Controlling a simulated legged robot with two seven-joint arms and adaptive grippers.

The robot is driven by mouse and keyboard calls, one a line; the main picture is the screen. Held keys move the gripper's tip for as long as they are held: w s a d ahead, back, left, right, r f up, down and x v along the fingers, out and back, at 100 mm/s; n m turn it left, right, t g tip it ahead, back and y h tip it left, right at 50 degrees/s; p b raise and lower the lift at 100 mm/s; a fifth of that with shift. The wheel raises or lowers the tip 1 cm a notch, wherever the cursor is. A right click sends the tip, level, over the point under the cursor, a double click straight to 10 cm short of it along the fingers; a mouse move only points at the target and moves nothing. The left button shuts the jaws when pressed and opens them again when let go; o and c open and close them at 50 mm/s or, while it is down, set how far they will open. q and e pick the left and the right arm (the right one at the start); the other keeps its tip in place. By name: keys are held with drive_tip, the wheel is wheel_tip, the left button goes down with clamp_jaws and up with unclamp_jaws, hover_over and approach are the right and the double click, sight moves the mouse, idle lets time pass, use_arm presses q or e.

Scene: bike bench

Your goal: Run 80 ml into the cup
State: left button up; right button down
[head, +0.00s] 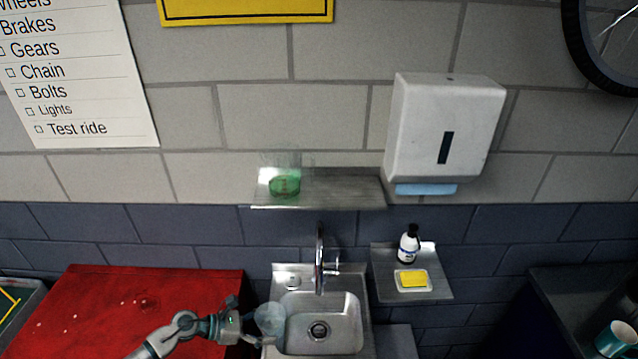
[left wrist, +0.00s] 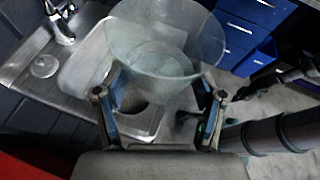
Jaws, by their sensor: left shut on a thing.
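A clear cup (head: 270,319) is held in my left gripper (head: 250,325) at the left edge of the sink (head: 345,325). In the left wrist view the cup (left wrist: 165,40) stands between the two fingers of the gripper (left wrist: 160,105), which is shut on it. I cannot make out any liquid in it. The tap (head: 320,262) rises at the back of the sink, to the right of the cup and apart from it. The tap also shows in the left wrist view (left wrist: 60,25). My right gripper is not in the head view.
A red worktop (head: 130,305) lies left of the sink. A shelf (head: 340,190) above holds a glass with green contents (head: 285,183). A side ledge (head: 440,291) carries a bottle (head: 408,246) and a yellow sponge (head: 413,279). A teal mug (head: 615,338) is at far right.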

sight(267, 305)
use_arm(q)
drive_tip(key=shift+w+d+r+n+t+y, duration=0.2)
drive_tip(key=shift+w+r+n+t, duration=0.25)
drive_tip(key=shift+w+r+t, duration=0.15)
drive_tip(key=shift+w+d+r+n+t+y, duration=0.1)
drive_tip(key=shift+w+r+n+t+y, duration=0.1)
drive_tip(key=shift+w+r+n+t, duration=0.35)
drive_tip(key=shift+w+a+r+n+t+y, duration=0.15)
drive_tip(key=shift+w+r+n+t+y, duration=0.35)
drive_tip(key=shift+w+r+n+t, duration=0.35)
drive_tip(key=w+a+n+t+y, duration=0.1)
drive_tip(key=a+n+t+y, duration=0.5)
drive_tip(key=a+n+y, duration=0.35)
drive_tip(key=s+a+f+n+y, duration=0.4)
drive_tip(key=s+a+y, duration=0.1)
drive_tip(key=s+a, duration=0.15)
drive_tip(key=d+f+m+h+b, duration=0.1)
drive_tip(key=d+m+h+b, duration=0.1)
drive_tip(key=d, duration=2.1)
drive_tip(key=shift+f+h+b, duration=0.3)
drive_tip(key=shift+h+b, duration=0.25)
drive_tip(key=shift+b, duration=0.15)
drive_tip(key=shift+a, duration=0.15)
